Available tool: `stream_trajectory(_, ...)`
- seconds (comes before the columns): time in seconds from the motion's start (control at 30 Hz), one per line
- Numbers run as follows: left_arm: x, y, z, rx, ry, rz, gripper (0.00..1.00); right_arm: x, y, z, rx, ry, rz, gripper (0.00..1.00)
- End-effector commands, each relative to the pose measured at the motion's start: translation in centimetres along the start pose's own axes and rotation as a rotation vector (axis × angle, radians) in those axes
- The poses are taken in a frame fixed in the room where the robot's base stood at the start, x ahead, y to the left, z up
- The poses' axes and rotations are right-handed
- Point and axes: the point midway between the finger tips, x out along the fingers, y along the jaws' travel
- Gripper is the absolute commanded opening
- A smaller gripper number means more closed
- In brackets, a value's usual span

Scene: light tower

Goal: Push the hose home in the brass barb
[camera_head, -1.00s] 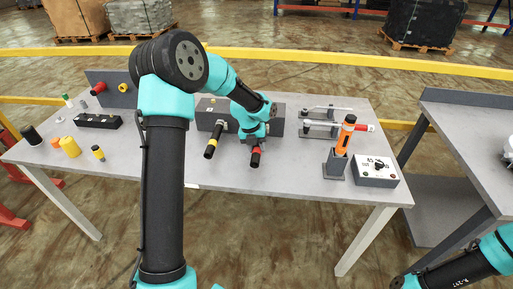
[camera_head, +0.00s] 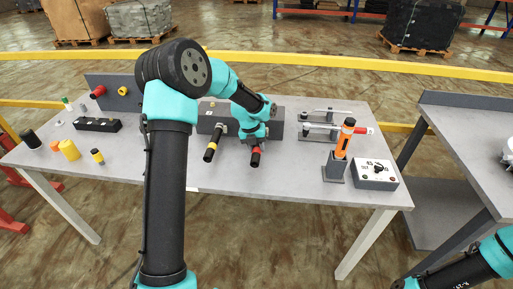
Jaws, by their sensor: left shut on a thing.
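A black hose end with a red band (camera_head: 256,158) points toward the front of the table, before a long grey block (camera_head: 277,125). My left gripper (camera_head: 254,143) reaches down from above and is shut on this red-banded hose. A second black hose end with a yellow band (camera_head: 210,153) sticks out to its left, clear of the gripper. I cannot make out the brass barb; my gripper and arm cover part of the block's front. How far the hose sits on anything cannot be told. My right gripper is out of view; only part of that arm shows at bottom right.
A grey panel (camera_head: 128,104) with red and yellow fittings stands at the back left, a black block (camera_head: 97,125) before it. Yellow cylinders (camera_head: 69,150) stand at left. An orange tool (camera_head: 345,137) stands in a holder, beside a switch box (camera_head: 375,174). The table's front middle is clear.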

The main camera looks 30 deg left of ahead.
Motion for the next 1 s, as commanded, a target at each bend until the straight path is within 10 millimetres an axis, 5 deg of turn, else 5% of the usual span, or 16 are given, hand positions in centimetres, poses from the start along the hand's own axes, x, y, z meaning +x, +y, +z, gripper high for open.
stream_trajectory(0.17, 0.0, 0.0, 0.2, 0.000, -0.003, 0.000, 0.00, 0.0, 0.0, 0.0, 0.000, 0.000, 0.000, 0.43)
stream_trajectory(0.2, 0.0, 0.0, 0.2, 0.000, -0.003, 0.000, 0.35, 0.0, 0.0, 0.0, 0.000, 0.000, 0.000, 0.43)
stream_trajectory(0.5, 0.0, 0.0, 0.2, 0.000, -0.003, -0.001, 0.63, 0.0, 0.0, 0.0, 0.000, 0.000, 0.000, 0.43)
stream_trajectory(1.0, -2.0, 0.0, 0.3, 0.000, -0.005, -0.001, 0.63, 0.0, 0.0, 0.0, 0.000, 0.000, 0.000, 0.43)
